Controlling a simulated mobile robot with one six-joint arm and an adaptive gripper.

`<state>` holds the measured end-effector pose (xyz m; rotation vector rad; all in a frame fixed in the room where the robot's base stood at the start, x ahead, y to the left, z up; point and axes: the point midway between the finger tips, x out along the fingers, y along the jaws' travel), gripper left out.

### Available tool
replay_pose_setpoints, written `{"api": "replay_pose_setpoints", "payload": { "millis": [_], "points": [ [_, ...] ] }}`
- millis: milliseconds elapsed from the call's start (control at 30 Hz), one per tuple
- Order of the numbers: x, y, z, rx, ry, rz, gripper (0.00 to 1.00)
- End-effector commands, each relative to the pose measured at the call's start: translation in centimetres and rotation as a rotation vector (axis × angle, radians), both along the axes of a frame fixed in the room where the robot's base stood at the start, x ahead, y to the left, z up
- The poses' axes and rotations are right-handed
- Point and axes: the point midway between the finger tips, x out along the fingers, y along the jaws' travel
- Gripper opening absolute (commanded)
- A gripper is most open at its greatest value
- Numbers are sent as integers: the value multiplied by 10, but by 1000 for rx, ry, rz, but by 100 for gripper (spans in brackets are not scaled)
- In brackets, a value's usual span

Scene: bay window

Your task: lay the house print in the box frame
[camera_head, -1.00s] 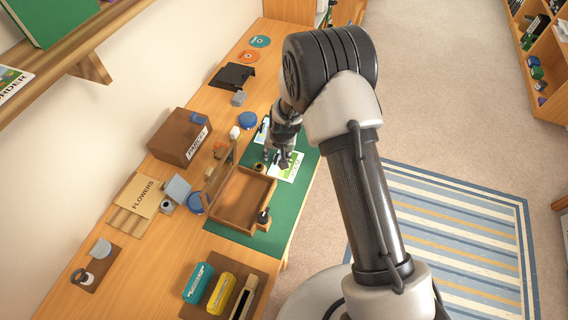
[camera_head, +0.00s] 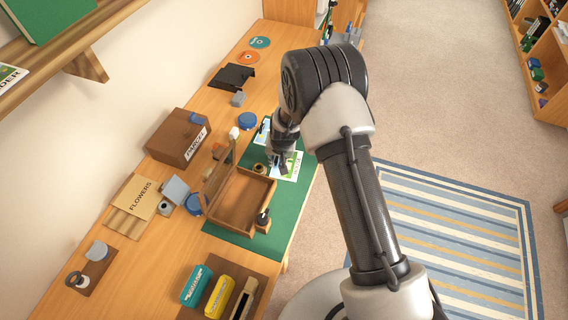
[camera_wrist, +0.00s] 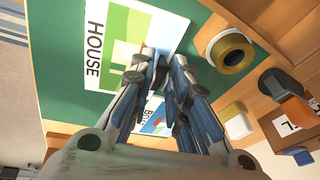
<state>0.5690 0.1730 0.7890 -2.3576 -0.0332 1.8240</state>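The house print (camera_head: 292,166), a card with a green picture and the word HOUSE, lies flat on the green mat (camera_head: 290,205). In the wrist view the print (camera_wrist: 118,38) lies beyond and left of my fingertips. The box frame (camera_head: 240,229), an open shallow wooden tray, stands on the mat below and left of the print. Its wooden edge (camera_wrist: 262,30) appears at the wrist view's upper right. My gripper (camera_head: 281,168) is low over the print's left side. Its fingers (camera_wrist: 165,62) are apart with a narrow gap; contact with the print is unclear.
A second print (camera_wrist: 155,118) lies partly hidden under my fingers. A tape roll (camera_wrist: 230,52) sits beside the box frame. A stamp-like tool (camera_head: 263,219) stands at its front corner.

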Motion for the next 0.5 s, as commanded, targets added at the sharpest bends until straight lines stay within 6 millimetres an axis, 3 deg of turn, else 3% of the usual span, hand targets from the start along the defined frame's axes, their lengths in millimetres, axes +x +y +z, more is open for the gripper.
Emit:
{"api": "replay_pose_setpoints", "payload": {
  "millis": [167, 500],
  "points": [
    [0, 0, 0, 0, 0, 0, 0],
    [0, 0, 1, 0, 0, 1, 0]
  ]
}}
